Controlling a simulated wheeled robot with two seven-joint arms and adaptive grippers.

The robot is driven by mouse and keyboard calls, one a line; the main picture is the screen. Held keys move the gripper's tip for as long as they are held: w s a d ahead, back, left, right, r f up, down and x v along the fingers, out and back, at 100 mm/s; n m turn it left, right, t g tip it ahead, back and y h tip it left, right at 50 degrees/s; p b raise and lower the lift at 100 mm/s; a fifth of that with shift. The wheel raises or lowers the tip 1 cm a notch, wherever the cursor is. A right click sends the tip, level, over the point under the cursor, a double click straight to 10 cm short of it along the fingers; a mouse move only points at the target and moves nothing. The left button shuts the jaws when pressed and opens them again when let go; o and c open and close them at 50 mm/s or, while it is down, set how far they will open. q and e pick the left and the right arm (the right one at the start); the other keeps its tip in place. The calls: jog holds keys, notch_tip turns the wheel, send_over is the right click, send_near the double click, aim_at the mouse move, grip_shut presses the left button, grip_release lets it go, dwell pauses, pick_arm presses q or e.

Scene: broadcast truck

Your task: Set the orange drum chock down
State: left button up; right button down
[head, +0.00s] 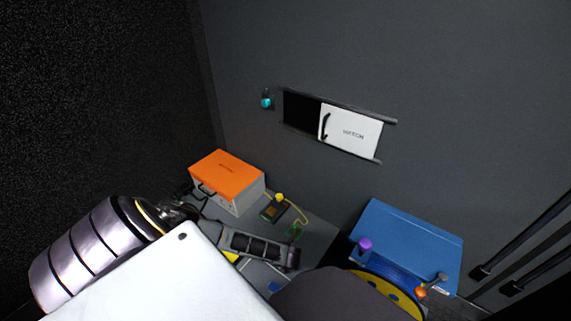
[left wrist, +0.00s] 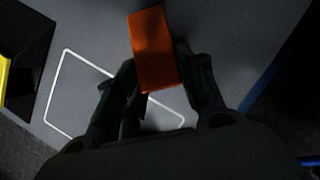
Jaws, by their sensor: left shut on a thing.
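In the left wrist view, my left gripper (left wrist: 157,77) is shut on the orange drum chock (left wrist: 152,42), a plain orange block held between its two dark fingers. A white outlined rectangle (left wrist: 56,82) lies on the grey surface below and left of the chock; the fingers cover part of it. I cannot tell whether the chock touches the surface. Part of the white outline shows in the head view (head: 262,271). My right gripper is not in view.
An orange-topped box (head: 226,177) stands at the back left of the grey worktop (head: 318,235), beside a small yellow-corded device (head: 273,211). A blue case (head: 412,235) and yellow reel (head: 404,299) are at the right. A black-and-yellow thing (left wrist: 22,60) is left of the outline in the wrist view.

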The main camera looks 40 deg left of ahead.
pick_arm(q)
jog(key=shift+f, duration=0.1)
jog(key=o, duration=1.1)
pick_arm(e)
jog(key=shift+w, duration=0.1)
pick_arm(q)
jog(key=shift+s+d+r+p, duration=0.15)
jog(key=shift+r+p, duration=0.15)
jog(key=shift+r, duration=0.25)
jog(key=shift+p+v, duration=2.8)
jog(key=shift+v, duration=2.7)
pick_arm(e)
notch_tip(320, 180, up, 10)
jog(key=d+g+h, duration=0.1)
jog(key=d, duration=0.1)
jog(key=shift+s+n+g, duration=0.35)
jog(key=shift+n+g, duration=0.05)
